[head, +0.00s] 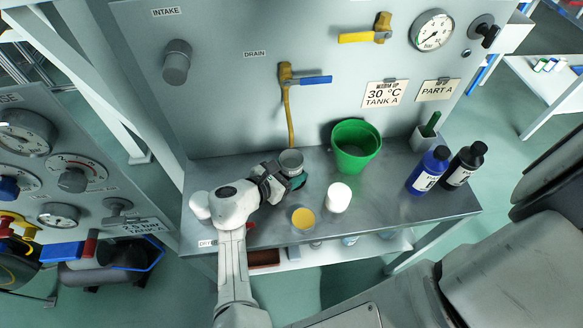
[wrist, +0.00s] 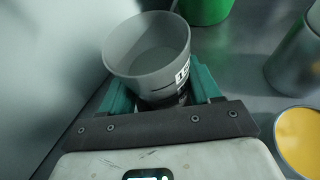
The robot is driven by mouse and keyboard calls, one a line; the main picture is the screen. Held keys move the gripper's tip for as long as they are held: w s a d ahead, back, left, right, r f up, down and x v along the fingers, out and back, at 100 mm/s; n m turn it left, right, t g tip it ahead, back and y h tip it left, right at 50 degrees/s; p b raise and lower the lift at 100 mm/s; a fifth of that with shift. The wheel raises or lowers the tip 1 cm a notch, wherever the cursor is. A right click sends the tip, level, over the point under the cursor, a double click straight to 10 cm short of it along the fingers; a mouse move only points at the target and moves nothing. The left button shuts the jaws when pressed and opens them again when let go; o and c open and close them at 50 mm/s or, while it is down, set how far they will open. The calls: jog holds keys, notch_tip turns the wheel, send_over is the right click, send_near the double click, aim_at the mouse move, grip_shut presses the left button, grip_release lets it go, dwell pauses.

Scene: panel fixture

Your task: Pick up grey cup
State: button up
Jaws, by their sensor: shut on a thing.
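The grey cup (head: 291,160) is at the back of the metal shelf, below the drain pipe in the head view. In the wrist view the grey cup (wrist: 148,50) is upright and empty, with a black-and-white label on its side. My gripper (head: 292,178) reaches it from the front left. In the wrist view the teal fingers of my gripper (wrist: 165,90) are shut on the cup, one on each side. The cup's base is hidden behind the gripper, so I cannot tell whether it touches the shelf.
A green bucket (head: 355,147) stands right of the cup. A white container (head: 338,197) and a yellow-topped can (head: 303,218) stand nearer the front edge. Blue (head: 428,170) and black (head: 464,166) bottles are at the right. The panel wall (head: 225,110) is close behind.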

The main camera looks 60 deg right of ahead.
jog(key=c, duration=0.3)
jog(key=shift+r, duration=0.25)
